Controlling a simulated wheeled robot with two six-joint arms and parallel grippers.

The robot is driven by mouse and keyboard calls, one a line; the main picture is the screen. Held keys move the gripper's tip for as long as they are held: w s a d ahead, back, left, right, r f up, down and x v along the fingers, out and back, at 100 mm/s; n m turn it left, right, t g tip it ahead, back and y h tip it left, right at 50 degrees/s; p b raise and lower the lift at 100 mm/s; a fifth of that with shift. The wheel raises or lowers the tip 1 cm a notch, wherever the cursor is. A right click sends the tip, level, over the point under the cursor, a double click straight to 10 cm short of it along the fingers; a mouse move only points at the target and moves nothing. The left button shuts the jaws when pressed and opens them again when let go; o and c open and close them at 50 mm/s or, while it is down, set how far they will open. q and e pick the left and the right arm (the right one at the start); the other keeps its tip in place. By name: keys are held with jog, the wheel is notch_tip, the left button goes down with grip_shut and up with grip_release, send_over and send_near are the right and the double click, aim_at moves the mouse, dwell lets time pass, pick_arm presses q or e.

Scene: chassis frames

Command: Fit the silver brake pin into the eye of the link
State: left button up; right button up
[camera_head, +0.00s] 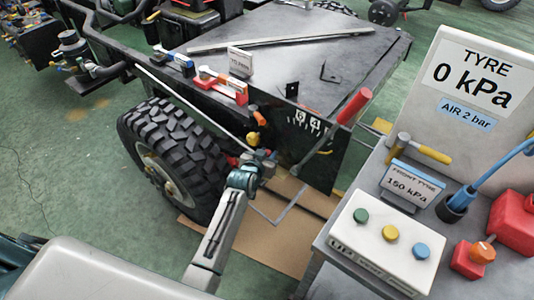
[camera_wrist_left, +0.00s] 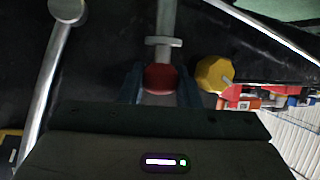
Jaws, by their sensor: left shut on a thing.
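My left gripper (camera_head: 262,160) is low beside the chassis, just right of the big black tyre. In the left wrist view my left gripper (camera_wrist_left: 160,88) is shut on the red rounded end of a silver pin (camera_wrist_left: 164,45). The pin's shaft runs away from the fingers, with a pale collar partway along it. I cannot make out the pin clearly in the head view. I cannot pick out the eye of the link in either view, nor tell whether the pin touches it. My right gripper is not in view.
A yellow knob (camera_wrist_left: 215,74) is close right of the fingers. A silver rod (camera_wrist_left: 45,75) is at left. The black tyre (camera_head: 172,150), red-handled lever (camera_head: 354,106) and bench with a button box (camera_head: 385,238) flank my arm. Brown board (camera_head: 270,240) lies below.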

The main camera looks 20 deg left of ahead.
pick_arm(q)
jog(key=shift+r+p, duration=0.1)
jog(key=shift+p, duration=0.4)
dwell(1.1)
jog(key=shift+f+b, duration=1.85)
jog(key=shift+f, duration=1.3)
jog(key=o, duration=1.1)
jog(key=v, duration=1.1)
